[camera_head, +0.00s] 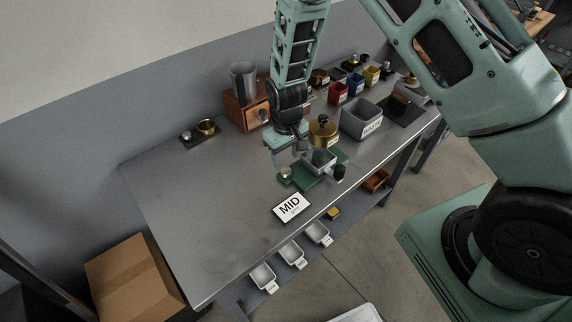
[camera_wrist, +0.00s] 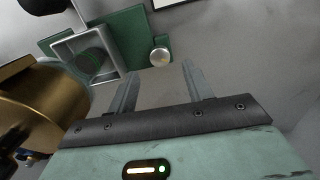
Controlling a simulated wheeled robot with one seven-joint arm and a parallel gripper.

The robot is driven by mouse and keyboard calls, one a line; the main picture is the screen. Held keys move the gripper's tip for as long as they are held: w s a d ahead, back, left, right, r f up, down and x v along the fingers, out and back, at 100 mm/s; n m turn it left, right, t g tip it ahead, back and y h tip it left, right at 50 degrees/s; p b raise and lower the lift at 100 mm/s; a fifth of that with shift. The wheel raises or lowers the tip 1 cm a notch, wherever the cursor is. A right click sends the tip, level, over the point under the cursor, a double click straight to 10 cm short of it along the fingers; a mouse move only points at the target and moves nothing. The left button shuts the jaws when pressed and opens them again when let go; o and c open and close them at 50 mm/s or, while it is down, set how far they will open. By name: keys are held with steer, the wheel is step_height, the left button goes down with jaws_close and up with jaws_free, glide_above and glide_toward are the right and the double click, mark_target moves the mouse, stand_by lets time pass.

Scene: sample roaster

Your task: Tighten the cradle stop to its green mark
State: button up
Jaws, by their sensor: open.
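The grey square-framed cradle (camera_head: 322,161) stands on a green base plate (camera_head: 306,184) near the table's front edge. In the wrist view the cradle (camera_wrist: 112,54) is at upper left, with a dark round part behind or inside its frame. A small silver knob (camera_head: 285,173) sits on the plate's left end; it also shows in the wrist view (camera_wrist: 160,56). A black knob (camera_head: 338,172) is at the cradle's right.
A brass canister (camera_head: 323,131) stands close behind the cradle; it fills the left of the wrist view. A MID sign (camera_head: 291,207) lies in front. A grey bin (camera_head: 361,119) and a wooden box (camera_head: 246,112) stand behind.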

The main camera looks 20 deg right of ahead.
mark_target(286, 170)
steer(key=shift+f+p, duration=0.55)
steer(key=shift+f, duration=2.25)
steer(key=c, duration=1)
steer(key=shift+o, duration=0.2)
